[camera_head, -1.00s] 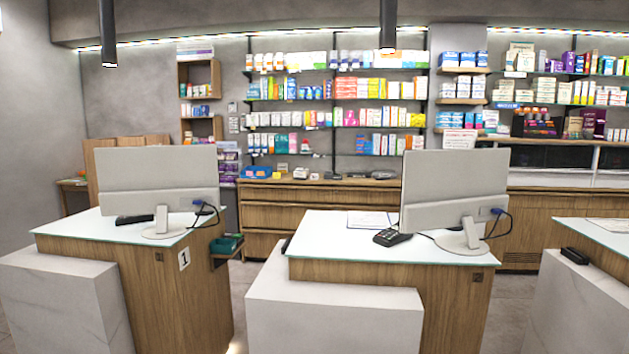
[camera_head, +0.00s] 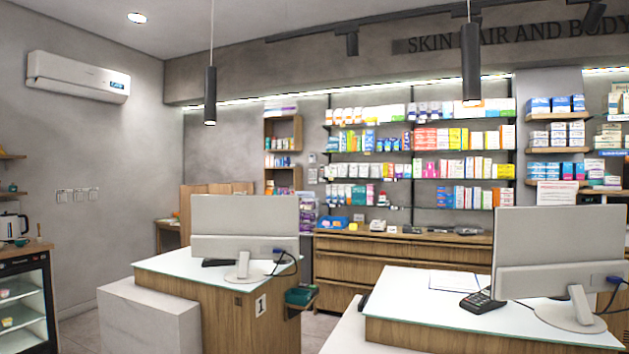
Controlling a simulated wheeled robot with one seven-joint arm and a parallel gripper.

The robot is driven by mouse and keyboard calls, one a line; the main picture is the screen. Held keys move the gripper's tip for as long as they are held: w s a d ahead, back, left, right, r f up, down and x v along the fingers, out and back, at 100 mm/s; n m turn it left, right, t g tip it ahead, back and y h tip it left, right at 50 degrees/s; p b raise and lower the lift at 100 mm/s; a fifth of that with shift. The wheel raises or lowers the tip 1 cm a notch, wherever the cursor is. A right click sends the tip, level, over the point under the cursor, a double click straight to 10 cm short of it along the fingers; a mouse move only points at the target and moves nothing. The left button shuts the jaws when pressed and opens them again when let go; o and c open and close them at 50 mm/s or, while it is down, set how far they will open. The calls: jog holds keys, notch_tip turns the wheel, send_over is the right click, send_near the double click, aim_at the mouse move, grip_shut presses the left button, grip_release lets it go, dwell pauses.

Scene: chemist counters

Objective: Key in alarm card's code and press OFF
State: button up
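No alarm card or alarm keypad can be made out for certain. Small pale fittings (camera_head: 312,174) are on the back wall, just right of the corner shelf, too small to read. A white sheet (camera_head: 455,281) lies on the right counter, its print unreadable. A dark card terminal with keys (camera_head: 481,301) lies in front of it. A white notice (camera_head: 557,193) hangs below the shelves at the right. My gripper is not in view.
The left counter (camera_head: 160,263) and right counter (camera_head: 410,318) carry monitors (camera_head: 243,225) (camera_head: 560,245). A gap with open floor (camera_head: 318,326) lies between them. A glass-fronted fridge (camera_head: 25,310) stands at the far left. Wooden drawers (camera_head: 350,262) line the back.

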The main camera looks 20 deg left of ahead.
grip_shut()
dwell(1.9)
